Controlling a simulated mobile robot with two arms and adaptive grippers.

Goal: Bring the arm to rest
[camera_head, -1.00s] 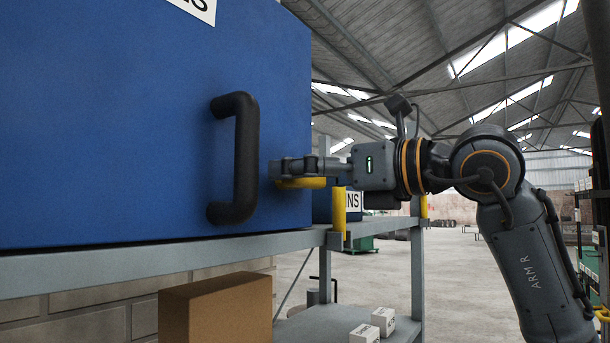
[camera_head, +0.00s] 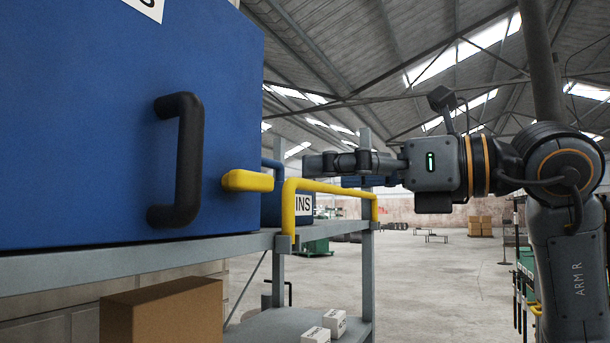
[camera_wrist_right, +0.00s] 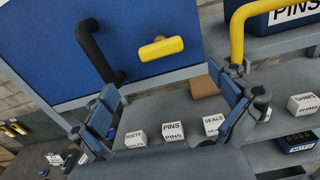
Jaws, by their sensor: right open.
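My right arm comes in from the right in the head view. My right gripper (camera_head: 318,165) is empty and apart from the blue cabinet, pointing left toward it. In the wrist view the two fingers of the right gripper (camera_wrist_right: 170,105) stand wide apart with nothing between them. The blue cabinet (camera_head: 90,110) carries a black bar handle (camera_head: 188,160) and a yellow handle (camera_head: 247,181) at its right side. The yellow handle also shows ahead of the fingers in the wrist view (camera_wrist_right: 161,48). My left gripper is not in view.
A yellow rail (camera_head: 330,186) stands at the shelf end, just below the gripper. A blue bin (camera_head: 273,207) sits behind it. A cardboard box (camera_head: 162,312) and small white boxes (camera_head: 334,322) are on the lower shelf. Open floor (camera_head: 430,275) lies to the right.

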